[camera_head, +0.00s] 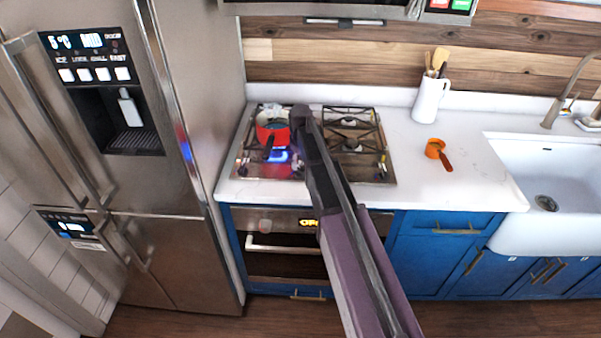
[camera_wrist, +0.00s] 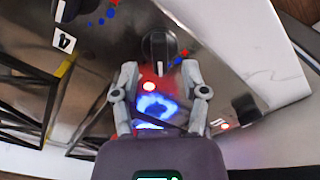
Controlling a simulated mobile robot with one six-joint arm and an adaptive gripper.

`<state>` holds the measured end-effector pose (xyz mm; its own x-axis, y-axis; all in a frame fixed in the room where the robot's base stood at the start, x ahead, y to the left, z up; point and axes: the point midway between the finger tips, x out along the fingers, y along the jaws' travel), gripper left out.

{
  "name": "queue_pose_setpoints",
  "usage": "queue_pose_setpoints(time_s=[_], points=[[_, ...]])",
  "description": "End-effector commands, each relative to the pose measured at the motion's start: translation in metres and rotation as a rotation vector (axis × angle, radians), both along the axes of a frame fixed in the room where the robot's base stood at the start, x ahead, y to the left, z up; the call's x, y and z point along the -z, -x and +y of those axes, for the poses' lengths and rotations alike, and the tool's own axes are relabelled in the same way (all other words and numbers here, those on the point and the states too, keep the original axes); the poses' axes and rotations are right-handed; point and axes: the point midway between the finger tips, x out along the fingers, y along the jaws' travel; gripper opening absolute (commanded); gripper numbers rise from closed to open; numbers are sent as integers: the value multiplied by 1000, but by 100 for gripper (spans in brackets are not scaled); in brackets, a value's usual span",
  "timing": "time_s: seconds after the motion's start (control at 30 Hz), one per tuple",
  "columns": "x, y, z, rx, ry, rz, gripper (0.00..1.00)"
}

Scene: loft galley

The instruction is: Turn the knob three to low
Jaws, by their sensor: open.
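In the wrist view my gripper (camera_wrist: 160,70) is open, its two fingers spread. A black knob (camera_wrist: 157,48) is between and just beyond the fingertips, with gaps on both sides. Its number is not visible. Red and blue dots are beside it. Another black knob (camera_wrist: 72,8) at the top left is next to a "4" label. A third knob (camera_wrist: 246,109) is at the right, its label unclear. In the head view my arm crosses the gas cooktop (camera_head: 375,178) and hides the gripper and some of the front controls.
The fridge (camera_head: 187,190) is close on the left.

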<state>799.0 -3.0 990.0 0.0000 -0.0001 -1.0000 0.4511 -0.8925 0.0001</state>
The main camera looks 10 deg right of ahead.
Motion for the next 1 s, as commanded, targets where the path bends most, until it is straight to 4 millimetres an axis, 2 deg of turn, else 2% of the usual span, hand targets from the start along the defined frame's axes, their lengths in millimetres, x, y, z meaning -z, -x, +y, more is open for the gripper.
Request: queue_pose_setpoints(time_s=[0.03, 0.3, 0.8, 1.0], points=[[8, 0, 0, 0, 0, 0, 57], [22, 0, 0, 0, 0, 0, 57], [24, 0, 0, 0, 0, 0, 57], [24, 0, 0, 0, 0, 0, 0]])
